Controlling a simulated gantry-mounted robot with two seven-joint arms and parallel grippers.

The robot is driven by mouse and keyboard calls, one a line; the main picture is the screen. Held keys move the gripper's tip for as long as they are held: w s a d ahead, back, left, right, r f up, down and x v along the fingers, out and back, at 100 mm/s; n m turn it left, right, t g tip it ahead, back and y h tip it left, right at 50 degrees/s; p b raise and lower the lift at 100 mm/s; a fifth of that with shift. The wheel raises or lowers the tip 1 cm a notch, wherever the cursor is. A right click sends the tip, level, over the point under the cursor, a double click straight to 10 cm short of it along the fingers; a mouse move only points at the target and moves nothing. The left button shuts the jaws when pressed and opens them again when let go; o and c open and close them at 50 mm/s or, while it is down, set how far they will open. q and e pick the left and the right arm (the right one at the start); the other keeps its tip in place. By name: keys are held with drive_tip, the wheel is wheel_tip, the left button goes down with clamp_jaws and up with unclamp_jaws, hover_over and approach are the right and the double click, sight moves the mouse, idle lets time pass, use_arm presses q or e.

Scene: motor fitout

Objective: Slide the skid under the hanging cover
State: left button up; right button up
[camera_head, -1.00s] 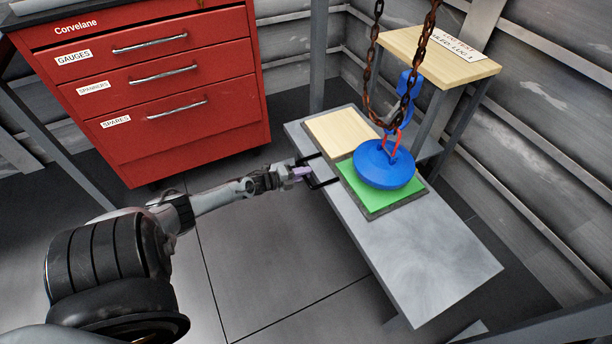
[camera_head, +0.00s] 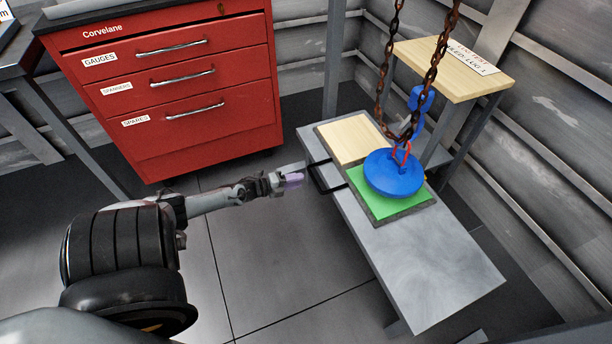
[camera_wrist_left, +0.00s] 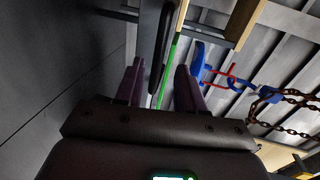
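The skid is a flat board with a pale wood half (camera_head: 350,140) and a green half (camera_head: 385,207), lying on a grey bench. Its black handle (camera_head: 322,184) sticks out at the left and also shows in the left wrist view (camera_wrist_left: 160,50). The blue round cover (camera_head: 393,178) hangs from a red hook (camera_head: 401,150) over the green half. The left wrist view shows a gap between the cover (camera_wrist_left: 200,65) and the green surface (camera_wrist_left: 170,62). My left gripper (camera_head: 300,178) is open and empty, just left of the handle; it also shows in the left wrist view (camera_wrist_left: 160,85).
Rusty chains (camera_head: 432,60) hang above the bench (camera_head: 430,265), whose front part is bare. A small wood-topped stand (camera_head: 435,62) is behind it. A red drawer cabinet (camera_head: 180,90) stands at the back left. The floor left of the bench is clear.

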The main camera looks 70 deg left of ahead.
use_arm(q)
drive_tip(key=shift+p+v, duration=0.45)
drive_tip(key=shift+v, duration=1.2)
